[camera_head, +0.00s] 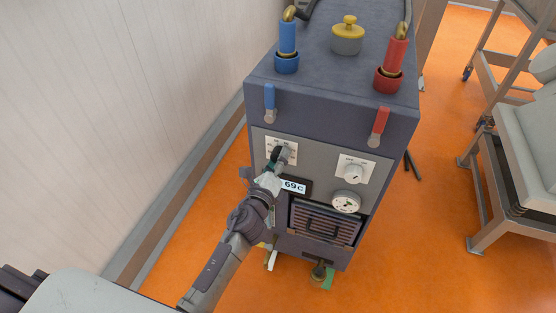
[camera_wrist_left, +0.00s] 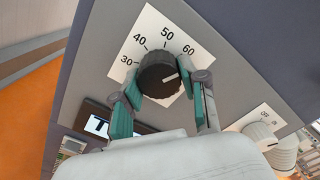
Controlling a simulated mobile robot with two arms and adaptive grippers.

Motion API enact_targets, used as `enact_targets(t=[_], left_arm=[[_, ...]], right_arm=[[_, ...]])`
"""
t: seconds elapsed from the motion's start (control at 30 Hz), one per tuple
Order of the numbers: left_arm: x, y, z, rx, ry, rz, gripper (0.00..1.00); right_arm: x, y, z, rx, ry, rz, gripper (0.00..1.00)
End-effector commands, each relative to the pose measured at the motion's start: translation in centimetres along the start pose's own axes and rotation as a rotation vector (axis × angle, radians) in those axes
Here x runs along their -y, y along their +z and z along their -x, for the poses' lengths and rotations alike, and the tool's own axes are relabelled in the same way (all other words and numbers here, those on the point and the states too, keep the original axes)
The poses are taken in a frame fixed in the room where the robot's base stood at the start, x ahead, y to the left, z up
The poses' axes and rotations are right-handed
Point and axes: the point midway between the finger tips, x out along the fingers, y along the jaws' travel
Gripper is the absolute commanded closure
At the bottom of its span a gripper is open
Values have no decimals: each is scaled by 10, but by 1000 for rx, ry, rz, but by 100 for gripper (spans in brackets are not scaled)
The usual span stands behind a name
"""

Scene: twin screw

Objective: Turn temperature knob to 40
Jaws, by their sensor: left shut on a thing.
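The temperature knob (camera_wrist_left: 158,74) is black and ridged, on a white dial plate (camera_wrist_left: 150,28) marked 30, 40, 50 and 60. Its white pointer line points to the right, past the 60 mark. My left gripper (camera_wrist_left: 162,98) has its teal-padded fingers on either side of the knob, closed on it. In the head view my left gripper (camera_head: 274,168) reaches the upper left of the machine's front panel, covering part of the dial plate (camera_head: 289,145). The display (camera_head: 294,187) below reads about 69c. My right gripper is not in view.
A white switch knob (camera_head: 354,172) and a round gauge (camera_head: 346,202) sit right of the display. Blue (camera_head: 269,100) and red (camera_head: 379,124) levers hang on the machine's upper front. A wall (camera_head: 120,110) runs along the left.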

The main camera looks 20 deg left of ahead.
Motion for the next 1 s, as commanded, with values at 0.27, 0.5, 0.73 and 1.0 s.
enact_targets(t=[0.27,0.5,0.73,1.0], left_arm=[[0,-1,0,0,2,266,92],[0,0,0,0,3,494,92],[1,0,1,0,4,713,92],[2,1,1,1,5,968,92]], right_arm=[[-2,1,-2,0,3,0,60],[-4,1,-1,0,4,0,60],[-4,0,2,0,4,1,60],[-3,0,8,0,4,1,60]])
